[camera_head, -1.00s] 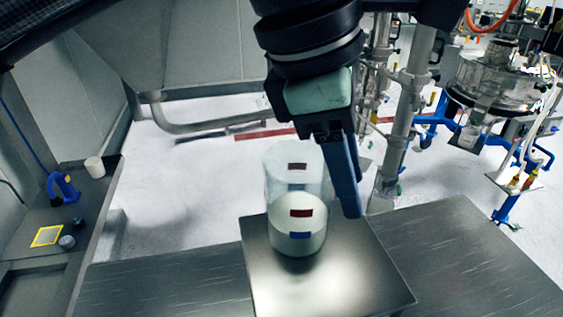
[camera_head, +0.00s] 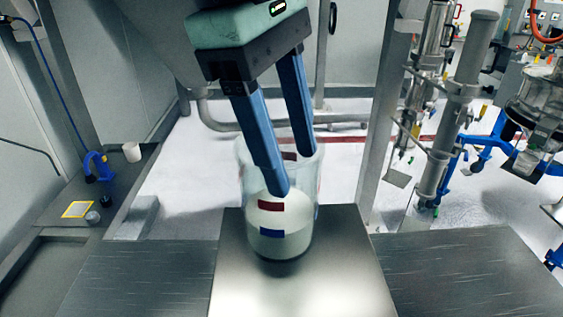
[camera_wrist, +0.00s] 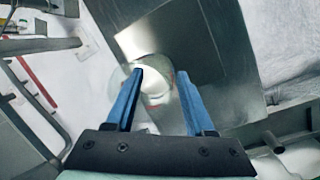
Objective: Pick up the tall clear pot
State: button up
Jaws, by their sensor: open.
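The tall clear pot (camera_head: 294,228) stands upright on a shiny metal plate (camera_head: 330,285). White powder fills its lower part, and it has dark red and blue labels. My gripper (camera_head: 291,173) points down at the pot with its two blue fingers apart. In the head view the near finger overlaps the pot's front and the far finger its upper right. In the wrist view the pot (camera_wrist: 155,82) shows between the fingers (camera_wrist: 160,76). I cannot tell whether the fingertips are outside or inside the wall, or touching it.
A dark side bench (camera_head: 45,225) at the left holds a white cup (camera_head: 132,152), a blue tool (camera_head: 97,165) and a yellow-framed square (camera_head: 78,210). Metal posts and pipework (camera_head: 455,110) stand to the right. The plate around the pot is clear.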

aim_at(259, 182)
jog(key=a+f+y, duration=0.2)
jog(key=shift+w+a+f+g+y+b, duration=0.25)
jog(key=shift+w+a+g+y+b, duration=0.05)
jog(key=shift+w+a+g+b, duration=0.1)
jog(key=shift+s+f, duration=0.25)
jog(key=shift+f, duration=0.2)
jog(key=shift+d+f, duration=0.15)
jog(key=shift+f, duration=3.05)
grip_shut()
jog(key=shift+f, duration=0.1)
